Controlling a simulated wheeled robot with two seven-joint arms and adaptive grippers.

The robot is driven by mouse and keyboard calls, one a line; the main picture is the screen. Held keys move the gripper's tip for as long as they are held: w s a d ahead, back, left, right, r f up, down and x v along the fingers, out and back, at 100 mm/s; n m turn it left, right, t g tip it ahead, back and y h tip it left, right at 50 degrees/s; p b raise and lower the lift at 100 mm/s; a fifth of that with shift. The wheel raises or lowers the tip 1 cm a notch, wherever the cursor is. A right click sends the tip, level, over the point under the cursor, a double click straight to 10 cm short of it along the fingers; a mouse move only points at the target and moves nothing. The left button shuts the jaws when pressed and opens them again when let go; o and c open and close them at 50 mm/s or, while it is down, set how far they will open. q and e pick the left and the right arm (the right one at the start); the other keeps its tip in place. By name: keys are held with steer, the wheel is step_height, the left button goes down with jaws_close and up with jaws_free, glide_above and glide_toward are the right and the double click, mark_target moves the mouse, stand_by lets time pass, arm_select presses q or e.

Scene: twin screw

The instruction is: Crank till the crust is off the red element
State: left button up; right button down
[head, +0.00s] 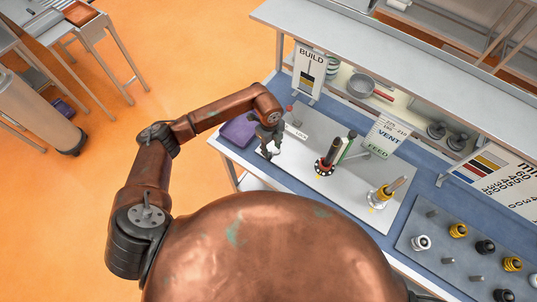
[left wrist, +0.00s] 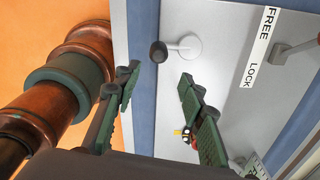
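The red element (head: 326,163) stands upright on the grey plate (head: 312,187) of the bench, with a dark ring at its foot. It is too small to tell whether there is crust on it. A crank with a dark knob (left wrist: 158,51) and a pale round hub (left wrist: 188,46) shows in the left wrist view. My left gripper (head: 269,150) is over the left part of the plate. In the left wrist view its two fingers (left wrist: 160,80) are apart, with the knob beyond and between the tips; I see no contact. My right gripper is out of view.
A FREE/LOCK label (left wrist: 258,48) and a lever (left wrist: 296,47) are right of the crank. A BUILD sign (head: 309,72), a VENT/FEED sign (head: 387,136) and a yellow-based post (head: 381,194) stand around. A tray of knobs (head: 449,262) is at the right.

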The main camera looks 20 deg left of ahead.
mark_target(273, 152)
arm_select(q)
steer(key=shift+w+a+f+y, duration=0.15)
steer(key=shift+a+y, duration=0.15)
steer(key=shift+a, duration=0.35)
steer(key=shift+f, duration=0.4)
step_height(273, 152, down, 5)
steer(key=shift+f+p, duration=0.1)
steer(key=shift+p, duration=0.8)
steer(key=shift+f, duration=0.7)
steer(key=shift+c, duration=0.3)
jaws_close()
